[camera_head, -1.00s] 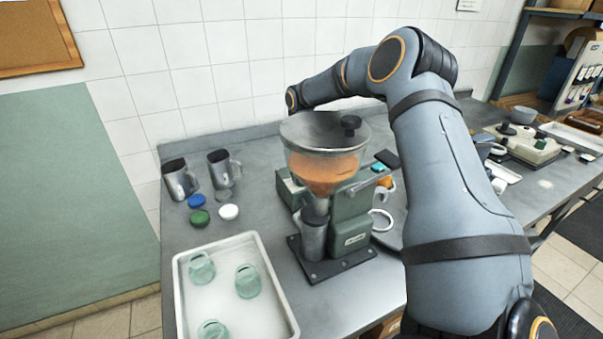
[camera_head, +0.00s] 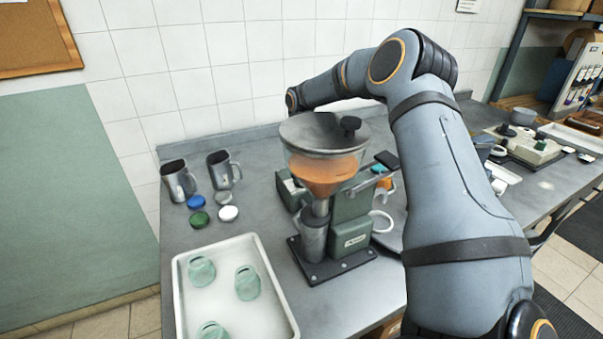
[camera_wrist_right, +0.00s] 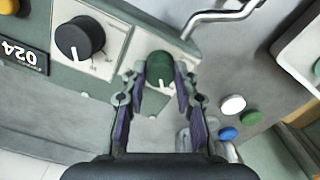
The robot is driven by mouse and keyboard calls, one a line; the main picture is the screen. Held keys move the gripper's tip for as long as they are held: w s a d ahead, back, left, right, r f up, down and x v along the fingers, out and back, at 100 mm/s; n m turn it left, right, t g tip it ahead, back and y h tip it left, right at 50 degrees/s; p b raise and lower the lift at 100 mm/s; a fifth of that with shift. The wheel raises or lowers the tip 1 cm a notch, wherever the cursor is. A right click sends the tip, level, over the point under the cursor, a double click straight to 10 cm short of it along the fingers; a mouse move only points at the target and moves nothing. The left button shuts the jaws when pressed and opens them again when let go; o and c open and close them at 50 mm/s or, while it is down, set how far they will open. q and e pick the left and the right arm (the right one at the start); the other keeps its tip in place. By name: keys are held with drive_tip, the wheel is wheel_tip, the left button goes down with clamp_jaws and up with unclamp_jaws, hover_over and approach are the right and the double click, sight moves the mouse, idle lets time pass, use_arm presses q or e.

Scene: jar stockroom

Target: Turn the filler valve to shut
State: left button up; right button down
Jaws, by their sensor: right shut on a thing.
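The filler (camera_head: 350,225) stands on the bench, with a clear hopper of orange powder (camera_head: 325,175). In the right wrist view, a green round knob (camera_wrist_right: 160,68) with a white pointer mark sits on a pale plate on its casing. My right gripper (camera_wrist_right: 159,84) is shut on this green knob, one finger on each side. The white mark points toward the gripper, downward in that view. In the head view my right arm reaches over behind the filler, and the gripper and knob are hidden. My left gripper is not in view.
A black knob (camera_wrist_right: 80,38) and a dark label (camera_wrist_right: 22,56) are beside the green knob. A metal crank (camera_wrist_right: 220,14) juts out near it. A white tray (camera_head: 238,322) with glass jars, coloured lids (camera_head: 228,213) and two metal jugs (camera_head: 180,180) stand left of the filler.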

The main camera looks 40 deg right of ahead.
drive_tip(key=shift+n, duration=0.6)
drive_tip(key=c, duration=1)
unclamp_jaws()
wheel_tip(320, 180, up, 8)
drive_tip(key=shift+f, duration=0.25)
